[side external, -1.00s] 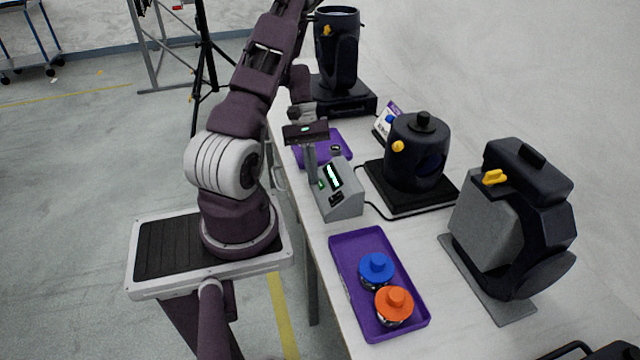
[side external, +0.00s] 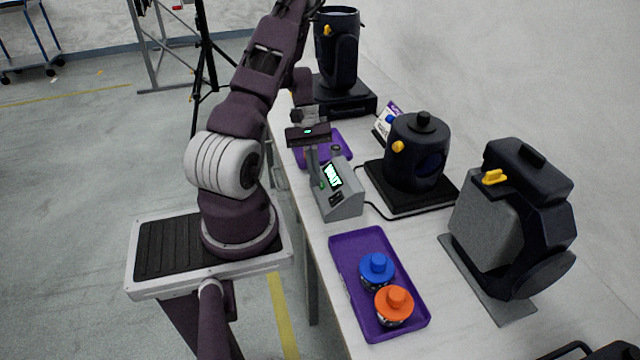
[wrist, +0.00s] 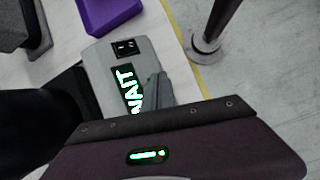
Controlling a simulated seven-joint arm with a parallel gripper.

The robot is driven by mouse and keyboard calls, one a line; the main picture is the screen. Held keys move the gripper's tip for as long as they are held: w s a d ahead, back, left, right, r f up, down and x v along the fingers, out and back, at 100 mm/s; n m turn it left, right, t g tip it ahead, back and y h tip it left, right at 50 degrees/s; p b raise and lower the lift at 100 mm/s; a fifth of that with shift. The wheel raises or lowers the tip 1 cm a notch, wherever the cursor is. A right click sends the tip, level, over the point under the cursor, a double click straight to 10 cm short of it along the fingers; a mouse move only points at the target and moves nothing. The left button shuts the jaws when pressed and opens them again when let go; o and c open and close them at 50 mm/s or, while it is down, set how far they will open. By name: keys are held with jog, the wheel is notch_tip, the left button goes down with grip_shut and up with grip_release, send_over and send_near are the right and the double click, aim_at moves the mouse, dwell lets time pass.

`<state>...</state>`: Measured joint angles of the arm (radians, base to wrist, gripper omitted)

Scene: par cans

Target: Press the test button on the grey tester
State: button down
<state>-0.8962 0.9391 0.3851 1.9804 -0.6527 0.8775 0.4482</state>
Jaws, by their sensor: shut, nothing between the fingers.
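The grey tester (side external: 343,205) stands on the table near its left edge in the side view, with a slanted face. Its lit screen (side external: 333,175) reads WAIT, and it also shows in the wrist view (wrist: 127,92). A dark socket panel (wrist: 126,47) sits beside the screen. My gripper (side external: 318,181) is shut and empty, pointing down at the tester's face beside the screen. In the wrist view its grey fingers (wrist: 160,88) overlap the face there. A small green spot shows by the fingertips; the test button itself is largely hidden, and I cannot tell whether the fingers touch it.
A purple tray (side external: 346,288) holds a blue-capped item (side external: 376,270) and an orange-capped item (side external: 394,304). Another purple tray (side external: 339,140) lies behind the tester. Dark stage lamps stand right (side external: 515,230), centre (side external: 417,155) and back (side external: 337,50). A black cable runs beside the tester.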

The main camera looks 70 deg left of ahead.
jog(key=shift+r, duration=0.1)
jog(key=shift+s+r, duration=0.5)
jog(key=shift+r, duration=0.05)
jog(key=s+r, duration=0.1)
jog(key=r, duration=0.1)
jog(key=s+r, duration=0.2)
dwell(0.5)
dwell(0.6)
